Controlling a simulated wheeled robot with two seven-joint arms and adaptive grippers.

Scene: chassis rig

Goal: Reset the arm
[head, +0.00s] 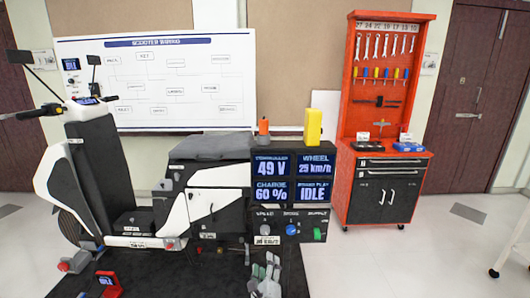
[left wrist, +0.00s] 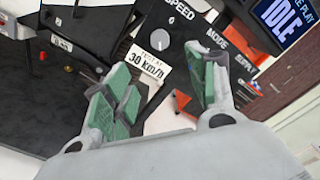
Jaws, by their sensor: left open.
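My left gripper (head: 268,268) is in front of the lower part of the test console (head: 291,193) in the head view. In the left wrist view, its two green-padded fingers (left wrist: 163,90) are spread apart, with nothing between them. Beyond the fingertips are the console's speed knob (left wrist: 168,30) and a "30 km/h" label (left wrist: 150,66). I see no contact with the console. My right gripper is in neither view.
A white-and-black scooter (head: 140,190) stands on a dark mat left of the console. A red tool cabinet (head: 380,180) stands to the right. A wiring board (head: 160,85) is behind. The floor (head: 400,260) at right is mostly clear, with a white cart (head: 515,232) at the edge.

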